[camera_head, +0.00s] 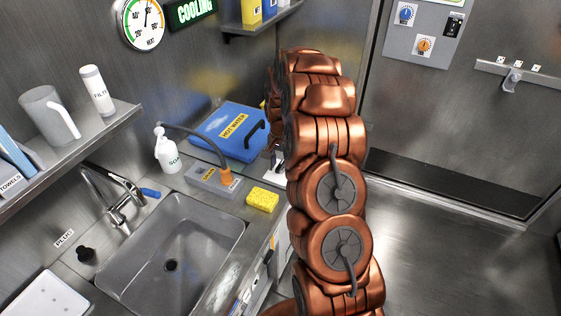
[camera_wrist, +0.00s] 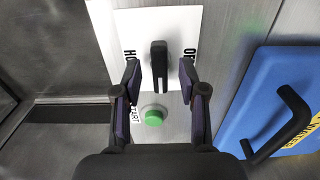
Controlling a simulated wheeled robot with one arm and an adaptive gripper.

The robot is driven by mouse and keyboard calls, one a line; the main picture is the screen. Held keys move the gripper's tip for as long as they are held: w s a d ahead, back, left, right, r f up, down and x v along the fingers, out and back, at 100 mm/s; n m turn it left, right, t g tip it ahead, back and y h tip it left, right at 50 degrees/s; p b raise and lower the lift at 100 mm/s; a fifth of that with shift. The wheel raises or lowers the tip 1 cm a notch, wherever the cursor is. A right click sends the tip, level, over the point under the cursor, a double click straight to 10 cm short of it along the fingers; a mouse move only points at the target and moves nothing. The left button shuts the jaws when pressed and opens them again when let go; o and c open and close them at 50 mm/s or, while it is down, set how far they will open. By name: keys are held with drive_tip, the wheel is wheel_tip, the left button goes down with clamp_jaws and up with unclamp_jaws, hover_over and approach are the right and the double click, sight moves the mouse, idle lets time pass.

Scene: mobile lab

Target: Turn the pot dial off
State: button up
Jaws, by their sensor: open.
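The pot dial (camera_wrist: 158,62) is a black knob with a long bar, on a white plate (camera_wrist: 147,23) in the wrist view. Its bar runs up and down the picture. A partly hidden label starting with H is left of it; a partly hidden label starting with OF is right of it. My gripper (camera_wrist: 160,72) is open, one finger on each side of the dial in the picture, with a visible gap on both sides. I cannot tell how far the fingertips are from the plate. In the head view my arm hides the dial.
A green button (camera_wrist: 153,115) with a START label sits below the dial, between my fingers. The blue hot water lid (camera_head: 230,132) with its black handle is close on the right in the wrist view. A yellow sponge (camera_head: 262,199) and a sink (camera_head: 175,250) are on the counter.

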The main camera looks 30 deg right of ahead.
clamp_jaws()
drive_tip(key=shift+f+b, duration=0.1)
drive_tip(key=shift+b, duration=0.2)
drive_tip(key=n+b, duration=0.1)
drive_tip(key=b, duration=0.1)
drive_tip(key=n+b, duration=0.2)
drive_tip(key=shift+f, duration=0.25)
drive_tip(key=n+b, duration=0.4)
drive_tip(key=n, duration=0.1)
drive_tip(key=shift+r+n, duration=0.15)
drive_tip(key=shift+n, duration=0.25)
drive_tip(key=n+b, duration=0.1)
drive_tip(key=n, duration=0.3)
drive_tip(key=shift+n+b, duration=0.3)
drive_tip(key=shift+b, duration=0.1)
drive_tip(key=shift+s+r+n+b, duration=0.1)
drive_tip(key=shift+n+b, duration=0.3)
drive_tip(key=shift+n, duration=1.8)
